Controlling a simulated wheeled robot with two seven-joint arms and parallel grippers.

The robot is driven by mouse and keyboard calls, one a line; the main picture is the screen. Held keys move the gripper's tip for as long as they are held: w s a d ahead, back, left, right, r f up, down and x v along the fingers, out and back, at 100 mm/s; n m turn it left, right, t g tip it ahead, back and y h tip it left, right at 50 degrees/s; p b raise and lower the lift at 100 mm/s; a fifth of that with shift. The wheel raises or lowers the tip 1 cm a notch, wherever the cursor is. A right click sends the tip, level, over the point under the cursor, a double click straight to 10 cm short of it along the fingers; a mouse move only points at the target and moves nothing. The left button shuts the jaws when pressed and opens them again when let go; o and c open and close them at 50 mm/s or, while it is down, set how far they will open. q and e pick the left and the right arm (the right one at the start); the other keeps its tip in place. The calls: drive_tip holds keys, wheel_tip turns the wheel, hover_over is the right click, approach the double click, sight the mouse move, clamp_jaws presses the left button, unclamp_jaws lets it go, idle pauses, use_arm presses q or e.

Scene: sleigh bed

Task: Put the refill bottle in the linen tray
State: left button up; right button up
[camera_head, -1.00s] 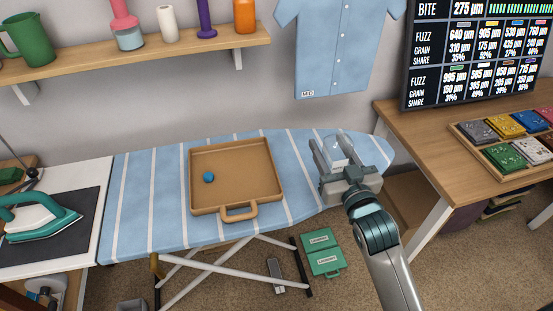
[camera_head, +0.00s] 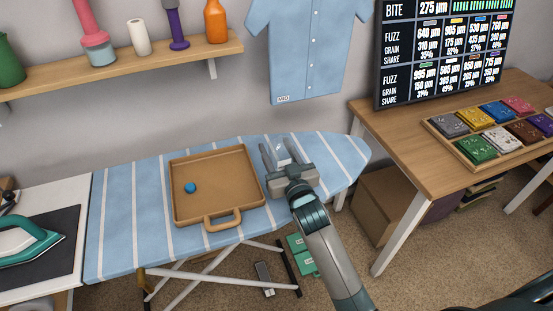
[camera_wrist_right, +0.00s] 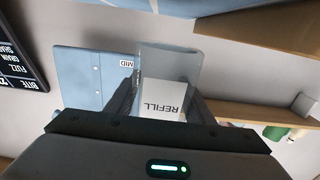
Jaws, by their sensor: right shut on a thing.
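The refill bottle (camera_wrist_right: 166,64) is clear, with a white REFILL label facing my right wrist camera. My right gripper (camera_head: 281,150) is shut on it. In the head view only a small pale, see-through part of the bottle (camera_head: 282,157) shows between the fingers. The linen tray (camera_head: 226,178) is tan with a front handle and lies on the striped ironing board. A small blue ball (camera_head: 190,188) lies in its left part. My right gripper is just right of the tray's right rim, over the board. My left gripper is not in view.
The ironing board (camera_head: 122,215) has bare cloth on both sides of the tray. An iron (camera_head: 32,243) stands at the left. A shelf (camera_head: 120,66) with bottles and a hanging blue shirt (camera_head: 308,50) are behind. A desk (camera_head: 400,140) with a sample tray is at right.

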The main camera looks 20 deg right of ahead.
sight(278, 163)
drive_tip(key=shift+f+p, duration=0.4)
drive_tip(key=shift+f, duration=1.65)
drive_tip(key=shift+f, duration=0.15)
drive_tip(key=o, duration=1.2)
drive_tip(key=shift+r, duration=0.2)
drive_tip(key=shift+s+f, duration=0.15)
drive_tip(key=shift+s, duration=0.4)
drive_tip(key=s+b, duration=0.1)
drive_tip(key=s, duration=0.4)
drive_tip(key=s+b, duration=0.1)
drive_tip(key=s, duration=0.5)
drive_tip(key=shift+d+b, duration=0.2)
drive_tip(key=shift+b, duration=0.1)
